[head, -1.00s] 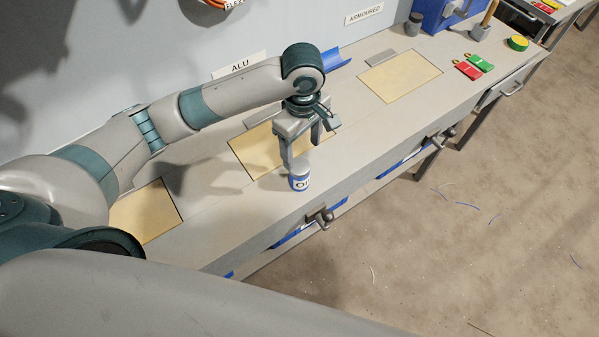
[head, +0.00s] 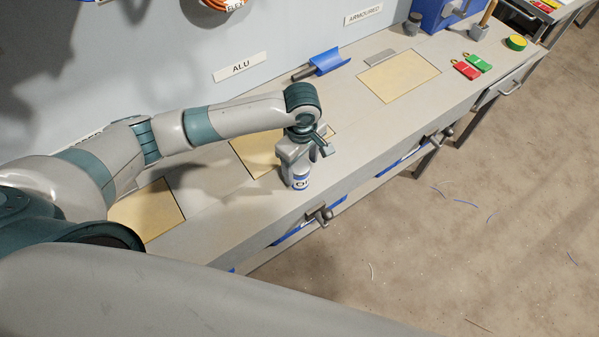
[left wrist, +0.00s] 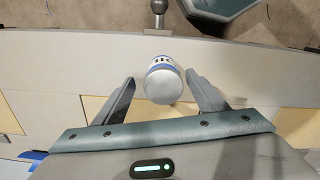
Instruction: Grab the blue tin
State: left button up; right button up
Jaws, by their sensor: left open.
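The blue tin (head: 300,178) is a small can with a blue and white label and a light grey top. It stands upright near the front edge of the workbench (head: 235,225). My left gripper (head: 293,172) points down over it, with its fingers low around the tin's upper part. In the left wrist view the tin (left wrist: 162,82) lies between the two spread fingers of my open left gripper (left wrist: 160,78), with a visible gap on each side. In the head view the gripper partly hides the tin's top. My right gripper is not in view.
Yellowish panels (head: 400,76) are set in the bench top. A blue scoop (head: 328,61) lies by the wall. A red tag (head: 466,69), a green tag (head: 478,62) and a blue box (head: 440,14) are farther right. A clamp handle (head: 322,215) sticks out at the front edge.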

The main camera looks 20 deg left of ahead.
pick_arm(q)
jog(key=shift+a+f, duration=0.15)
jog(key=shift+f, duration=0.15)
jog(key=f+p, duration=0.1)
jog(key=f, duration=0.2)
jog(key=shift+s+a+f+p, duration=0.1)
jog(key=shift+s+a+p, duration=0.1)
jog(key=shift+p, duration=0.2)
jog(key=shift+f, duration=0.55)
jog(key=c, duration=1.3)
